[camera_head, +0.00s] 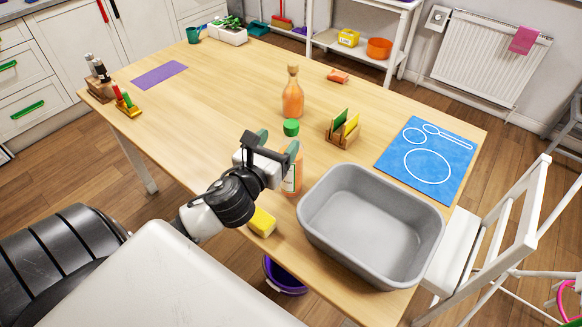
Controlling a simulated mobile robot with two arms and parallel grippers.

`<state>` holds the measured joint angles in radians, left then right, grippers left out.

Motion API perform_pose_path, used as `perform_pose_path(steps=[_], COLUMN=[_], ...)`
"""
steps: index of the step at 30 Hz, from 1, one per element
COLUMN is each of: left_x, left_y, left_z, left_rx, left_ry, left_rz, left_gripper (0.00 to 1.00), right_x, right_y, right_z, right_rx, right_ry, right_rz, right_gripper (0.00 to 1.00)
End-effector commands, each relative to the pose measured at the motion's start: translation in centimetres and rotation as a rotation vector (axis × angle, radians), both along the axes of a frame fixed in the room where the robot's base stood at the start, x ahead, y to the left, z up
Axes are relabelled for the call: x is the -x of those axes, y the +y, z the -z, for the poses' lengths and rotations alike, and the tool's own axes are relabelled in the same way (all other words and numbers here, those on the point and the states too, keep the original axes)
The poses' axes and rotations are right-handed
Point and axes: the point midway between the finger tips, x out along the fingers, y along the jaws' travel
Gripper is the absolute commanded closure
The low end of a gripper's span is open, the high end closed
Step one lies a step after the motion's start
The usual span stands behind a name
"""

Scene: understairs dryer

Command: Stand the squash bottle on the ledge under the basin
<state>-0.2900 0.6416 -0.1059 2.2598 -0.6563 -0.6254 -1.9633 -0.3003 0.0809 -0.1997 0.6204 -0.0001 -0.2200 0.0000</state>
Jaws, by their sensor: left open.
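An orange bottle with a green cap and a pale label (291,181) stands upright on the wooden table, partly hidden by my left gripper (275,147). The gripper is open, with its fingers at the upper part of this bottle; I cannot tell whether they touch it. A second orange bottle with a tan stopper (292,101) stands upright farther back. Which is the squash bottle is not certain from the picture. A grey basin (427,226) sits on the table to the right of the green-capped bottle. No ledge under it can be made out. My right gripper is not in view.
A yellow sponge (262,221) lies near the front edge. A wooden holder with green and yellow cards (342,133) stands behind the basin, and a blue mat (428,160) lies at the right. The table's left middle is clear. A white chair (487,232) stands at the right.

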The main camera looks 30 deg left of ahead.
Motion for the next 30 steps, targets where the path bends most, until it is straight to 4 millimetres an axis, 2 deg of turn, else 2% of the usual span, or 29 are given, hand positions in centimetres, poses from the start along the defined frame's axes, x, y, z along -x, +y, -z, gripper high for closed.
perform_pose_path(steps=[3,6,13,21,30], left_x=[-2.2,-3.6,-5.3,-9.0,-9.6], left_y=[0.2,0.4,0.8,1.7,1.7], left_z=[-0.4,-0.3,-0.2,0.1,0.2], left_rx=[-0.001,0.0,-0.001,0.0,-0.002], left_ry=[-0.005,-0.004,-0.004,-0.004,-0.003], left_rz=[0.001,0.002,0.002,0.003,0.005], left_gripper=[0.32,0.32,0.32,0.32,0.32], right_x=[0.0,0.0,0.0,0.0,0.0], right_y=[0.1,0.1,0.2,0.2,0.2], right_z=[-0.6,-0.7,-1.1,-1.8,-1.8], right_rx=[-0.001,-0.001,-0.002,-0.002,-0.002], right_ry=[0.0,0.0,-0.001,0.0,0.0], right_rz=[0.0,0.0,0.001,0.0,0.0], right_gripper=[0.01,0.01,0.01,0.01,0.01])
